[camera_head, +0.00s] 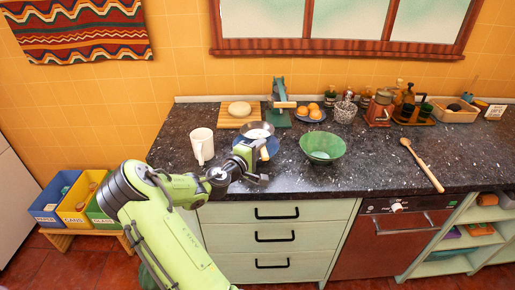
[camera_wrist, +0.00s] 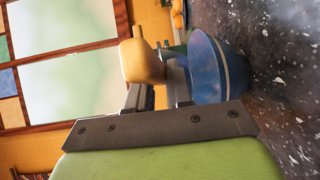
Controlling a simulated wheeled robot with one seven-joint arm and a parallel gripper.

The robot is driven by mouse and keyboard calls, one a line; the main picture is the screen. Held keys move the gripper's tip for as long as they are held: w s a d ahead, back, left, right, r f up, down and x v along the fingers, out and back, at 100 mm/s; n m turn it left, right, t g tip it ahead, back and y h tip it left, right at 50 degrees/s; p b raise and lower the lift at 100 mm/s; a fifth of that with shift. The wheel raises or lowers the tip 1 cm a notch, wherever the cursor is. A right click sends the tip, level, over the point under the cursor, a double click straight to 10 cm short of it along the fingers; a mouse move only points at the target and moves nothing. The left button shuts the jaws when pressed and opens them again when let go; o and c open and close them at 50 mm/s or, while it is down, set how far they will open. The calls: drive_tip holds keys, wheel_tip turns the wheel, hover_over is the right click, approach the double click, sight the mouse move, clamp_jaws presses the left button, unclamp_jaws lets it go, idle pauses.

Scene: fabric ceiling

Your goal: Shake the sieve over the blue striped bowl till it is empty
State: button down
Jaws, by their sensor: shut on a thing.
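My gripper (camera_head: 254,152) is over the counter, shut on the sieve's tan handle (camera_wrist: 140,62). The sieve (camera_head: 258,129) shows in the head view as a round, pale shape just beyond my gripper. Its inside looks whitish; I cannot tell how much it holds. The blue striped bowl (camera_head: 272,146) is partly hidden behind my gripper and the sieve. In the wrist view the bowl (camera_wrist: 218,68) is blue with a paler band and stands on the counter, just beyond the fingers. The handle is above the bowl's level.
Behind are a wooden board (camera_head: 230,118), a green scale-like stand (camera_head: 280,95) and a plate of oranges (camera_head: 311,112). A wooden spoon (camera_head: 424,167) lies on the clearer right side.

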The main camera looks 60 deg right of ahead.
drive_tip(key=shift+s+d+r, duration=0.2)
drive_tip(key=shift+s+d, duration=0.1)
drive_tip(key=shift+s, duration=0.3)
drive_tip(key=shift+s+d+f, duration=0.1)
drive_tip(key=w+a, duration=0.3)
drive_tip(key=w, duration=0.1)
drive_tip(key=shift+s+d+b, duration=0.3)
drive_tip(key=shift+s+d, duration=0.45)
drive_tip(key=shift+s, duration=0.3)
drive_tip(key=shift+s+d+b, duration=0.3)
drive_tip(key=shift+s+d, duration=0.45)
drive_tip(key=shift+s, duration=0.25)
drive_tip(key=w+a, duration=0.1)
drive_tip(key=w, duration=0.1)
drive_tip(key=w+a, duration=0.1)
drive_tip(key=w, duration=0.1)
drive_tip(key=shift+a, duration=0.3)
